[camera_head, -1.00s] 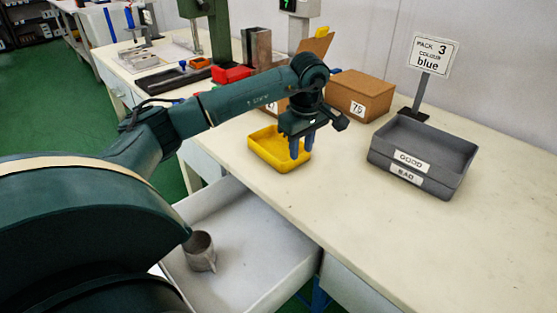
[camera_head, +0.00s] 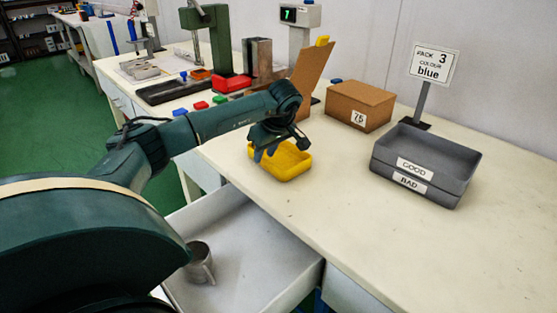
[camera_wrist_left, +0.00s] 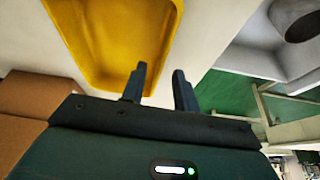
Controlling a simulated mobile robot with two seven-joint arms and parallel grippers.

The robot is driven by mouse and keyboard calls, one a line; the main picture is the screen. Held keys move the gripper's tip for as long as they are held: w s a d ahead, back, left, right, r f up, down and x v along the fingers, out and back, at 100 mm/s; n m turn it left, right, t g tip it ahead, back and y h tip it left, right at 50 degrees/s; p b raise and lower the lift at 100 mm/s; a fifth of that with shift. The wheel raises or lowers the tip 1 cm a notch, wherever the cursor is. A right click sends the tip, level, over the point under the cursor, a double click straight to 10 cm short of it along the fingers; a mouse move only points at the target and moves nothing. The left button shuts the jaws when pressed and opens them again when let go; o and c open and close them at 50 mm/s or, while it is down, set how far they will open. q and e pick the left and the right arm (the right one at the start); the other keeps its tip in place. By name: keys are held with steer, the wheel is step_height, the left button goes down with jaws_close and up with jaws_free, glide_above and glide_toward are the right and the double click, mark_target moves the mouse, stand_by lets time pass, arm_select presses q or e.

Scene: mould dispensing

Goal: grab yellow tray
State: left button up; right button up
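The yellow tray (camera_head: 292,173) sits on the cream bench top, near the edge above the open drawer. It looks empty where its inside shows. My left gripper (camera_head: 264,152) is at the tray's left side, with its fingers pointing down by the rim. In the left wrist view, the two dark fingers (camera_wrist_left: 160,78) are apart and the yellow tray (camera_wrist_left: 125,30) fills the upper middle. The tray's edge shows in the gap between the fingertips; I cannot tell whether they touch it. My gripper hides part of the tray's back left. My right gripper is not in view.
An open white drawer (camera_head: 243,253) holding a grey metal mug (camera_head: 201,262) lies below the bench edge. Grey stacked GOOD and BAD trays (camera_head: 420,183) stand right. A cardboard box (camera_head: 358,105) and an open carton (camera_head: 308,84) stand behind. The right-hand bench front is clear.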

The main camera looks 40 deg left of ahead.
arm_select(q)
steer(key=x, duration=0.2)
steer(key=shift+a+f, duration=0.1)
steer(key=shift+f, duration=0.25)
steer(key=shift+c, duration=0.5)
jaws_close()
